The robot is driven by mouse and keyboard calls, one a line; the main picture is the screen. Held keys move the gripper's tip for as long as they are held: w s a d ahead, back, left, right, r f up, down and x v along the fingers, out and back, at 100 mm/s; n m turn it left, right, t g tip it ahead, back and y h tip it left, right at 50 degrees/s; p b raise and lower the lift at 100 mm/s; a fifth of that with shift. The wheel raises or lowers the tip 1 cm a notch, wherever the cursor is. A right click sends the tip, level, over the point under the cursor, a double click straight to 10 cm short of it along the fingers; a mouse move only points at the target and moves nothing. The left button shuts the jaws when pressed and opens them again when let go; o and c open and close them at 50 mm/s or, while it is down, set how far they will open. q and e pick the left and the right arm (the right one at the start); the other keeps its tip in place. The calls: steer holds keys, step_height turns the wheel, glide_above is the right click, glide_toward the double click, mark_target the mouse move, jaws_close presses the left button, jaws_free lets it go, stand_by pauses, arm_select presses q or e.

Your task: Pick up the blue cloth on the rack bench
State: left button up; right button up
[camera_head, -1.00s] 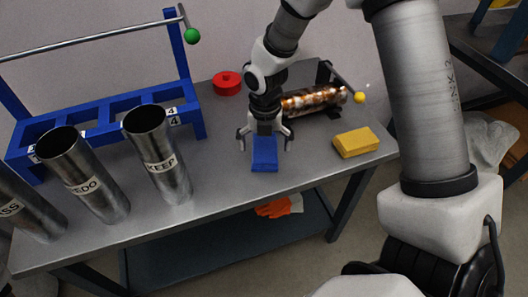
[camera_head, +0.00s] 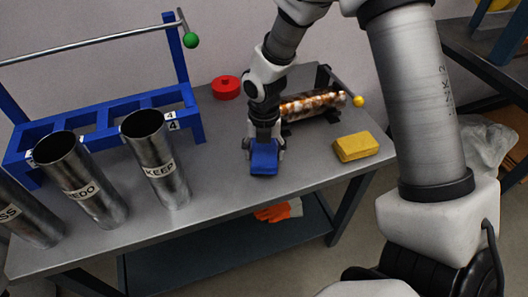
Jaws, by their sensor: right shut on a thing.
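The blue cloth (camera_head: 264,160) is a small folded block on the grey bench top, near the front edge. My right gripper (camera_head: 264,151) points down over it, with a finger on its left and right sides, shut on it. I cannot tell whether the cloth is clear of the bench. The grey rack bench (camera_head: 222,178) carries everything here. My left gripper is not in view.
A yellow block (camera_head: 356,145) lies right of the cloth. A mottled copper tube (camera_head: 313,104) rests on a holder behind.

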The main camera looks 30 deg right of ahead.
step_height(320, 180, up, 3)
steer(key=shift+f+p, duration=0.15)
steer(key=shift+p, duration=0.2)
steer(key=s+d+b, duration=0.1)
steer(key=s+d, duration=0.2)
steer(key=s, duration=0.4)
steer(key=s+d+r+b, duration=0.1)
steer(key=s+d, duration=0.2)
steer(key=s, duration=0.4)
steer(key=shift+s+d+r, duration=0.3)
steer(key=shift+d, duration=0.05)
